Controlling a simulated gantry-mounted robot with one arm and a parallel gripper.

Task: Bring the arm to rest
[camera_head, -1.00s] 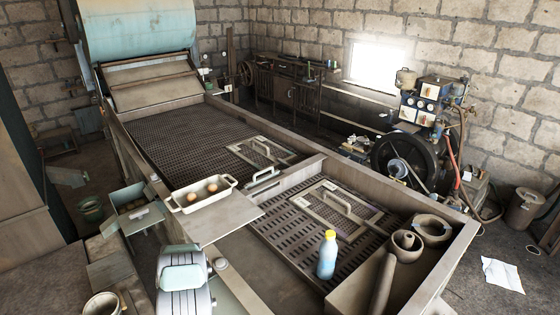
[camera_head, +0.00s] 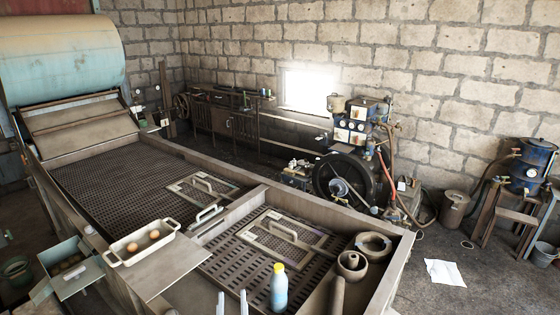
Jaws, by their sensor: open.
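My gripper (camera_head: 231,303) shows only as two pale fingertips at the bottom edge of the head view. The fingers stand apart with nothing seen between them. The rest of my arm is below the picture. A blue bottle with a yellow cap (camera_head: 279,288) stands just to the right of the fingertips, apart from them in the picture. The engine with its large black flywheel (camera_head: 340,180) stands beyond the trough, against the far wall.
The long trough (camera_head: 265,186) with grated beds fills the middle. A white tray (camera_head: 125,256) with two brown eggs stands at its left beside a flat board (camera_head: 165,268). Round pots (camera_head: 352,264) sit at the trough's right end. Paper (camera_head: 444,272) lies on open floor.

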